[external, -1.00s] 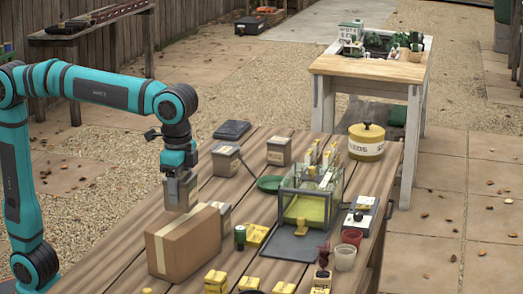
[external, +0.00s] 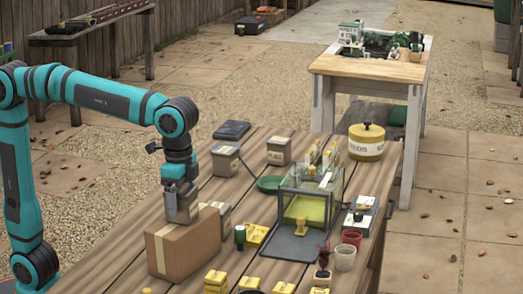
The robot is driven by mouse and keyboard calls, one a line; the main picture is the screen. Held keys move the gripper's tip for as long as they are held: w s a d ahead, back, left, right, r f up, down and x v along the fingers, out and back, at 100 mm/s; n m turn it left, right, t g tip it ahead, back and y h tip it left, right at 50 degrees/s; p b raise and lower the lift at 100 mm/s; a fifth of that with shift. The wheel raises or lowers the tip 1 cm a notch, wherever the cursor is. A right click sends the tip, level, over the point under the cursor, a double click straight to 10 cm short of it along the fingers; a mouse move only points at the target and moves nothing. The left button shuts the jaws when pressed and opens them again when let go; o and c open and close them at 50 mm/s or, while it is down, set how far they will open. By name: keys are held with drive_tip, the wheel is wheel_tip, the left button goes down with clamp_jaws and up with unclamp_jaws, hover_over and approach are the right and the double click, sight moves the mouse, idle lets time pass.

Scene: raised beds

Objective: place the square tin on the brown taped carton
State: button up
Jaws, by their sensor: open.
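The brown taped carton (external: 186,247) stands upright on the wooden table at the front left, with a pale tape strip over its left part. A grey square tin (external: 182,212) is at the top of the carton, towards its back edge, and appears to rest on it. My gripper (external: 180,198) points down over this tin with its jaws open around it. The fingers partly cover the tin, so any contact between them is hard to see.
Other grey tins stand behind the carton (external: 226,160) and further right (external: 279,151). A clear-walled box (external: 311,205), a yellow seed tin (external: 366,142) and a green dish (external: 270,184) are to the right. Small yellow boxes (external: 215,281) sit in front.

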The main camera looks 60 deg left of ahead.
wheel_tip(320, 180, up, 12)
drive_tip(key=shift+r, duration=0.1)
idle(0.5)
drive_tip(key=w+a+r+n+t+h, duration=0.15)
drive_tip(key=a+t, duration=0.25)
drive_tip(key=a, duration=0.8)
drive_tip(key=w+a+n+t+h, duration=0.2)
drive_tip(key=a+n+t, duration=0.15)
drive_tip(key=a, duration=0.75)
drive_tip(key=s+a+n+t+y, duration=0.1)
drive_tip(key=s+a+n+t, duration=0.1)
drive_tip(key=s+a+t, duration=0.3)
drive_tip(key=s+a+n+t+y, duration=0.2)
drive_tip(key=s+a+t, duration=0.3)
drive_tip(key=a, duration=0.8)
drive_tip(key=shift+s+a+f, duration=0.25)
drive_tip(key=shift+s+a, duration=0.1)
drive_tip(key=shift+s, duration=0.15)
